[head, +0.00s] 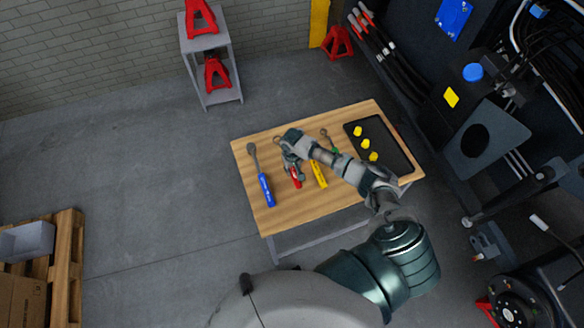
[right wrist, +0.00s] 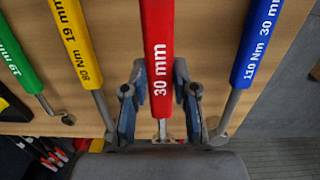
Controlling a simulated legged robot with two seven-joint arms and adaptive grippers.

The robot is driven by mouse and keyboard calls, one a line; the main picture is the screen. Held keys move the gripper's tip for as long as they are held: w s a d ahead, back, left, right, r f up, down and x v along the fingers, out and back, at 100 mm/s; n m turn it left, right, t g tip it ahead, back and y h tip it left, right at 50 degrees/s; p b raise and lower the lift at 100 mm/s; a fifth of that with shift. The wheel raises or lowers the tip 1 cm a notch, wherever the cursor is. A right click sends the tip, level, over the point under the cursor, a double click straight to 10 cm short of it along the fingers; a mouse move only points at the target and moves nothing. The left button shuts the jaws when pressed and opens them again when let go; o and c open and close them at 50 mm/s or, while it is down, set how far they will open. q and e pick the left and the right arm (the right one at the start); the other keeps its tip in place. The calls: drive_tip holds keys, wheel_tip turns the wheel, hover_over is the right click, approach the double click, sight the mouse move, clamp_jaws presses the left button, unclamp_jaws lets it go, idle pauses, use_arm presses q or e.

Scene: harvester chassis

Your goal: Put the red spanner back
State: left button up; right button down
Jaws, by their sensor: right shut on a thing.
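The red spanner (head: 296,178), marked 30 mm, shows only in part in the head view, as my right gripper covers its far end. In the right wrist view the red handle (right wrist: 158,40) runs between the two fingers. My right gripper (head: 291,160) is shut on the red spanner near the end of its handle. In the right wrist view the gripper (right wrist: 159,85) has one finger on each side of it. I cannot tell whether the spanner touches the wooden table (head: 295,215) or hangs just above it. My left gripper is not in view.
A blue spanner (head: 265,188) lies left of the gripper. A yellow spanner (head: 319,174) lies close on the right, then a green one (right wrist: 18,60), partly hidden by my arm. A black tray (head: 388,140) with yellow pieces is at the table's right. A machine stands beyond.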

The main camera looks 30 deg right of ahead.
drive_tip(key=f+b, duration=0.1)
drive_tip(key=f, duration=0.1)
drive_tip(key=f+b, duration=0.1)
drive_tip(key=f, duration=0.1)
drive_tip(key=shift+w+a+f, duration=0.1)
drive_tip(key=shift+a+f, duration=0.1)
drive_tip(key=shift+f, duration=0.35)
drive_tip(key=c, duration=0.8)
unclamp_jaws()
wheel_tip(320, 180, up, 12)
drive_tip(key=shift+f, duration=0.1)
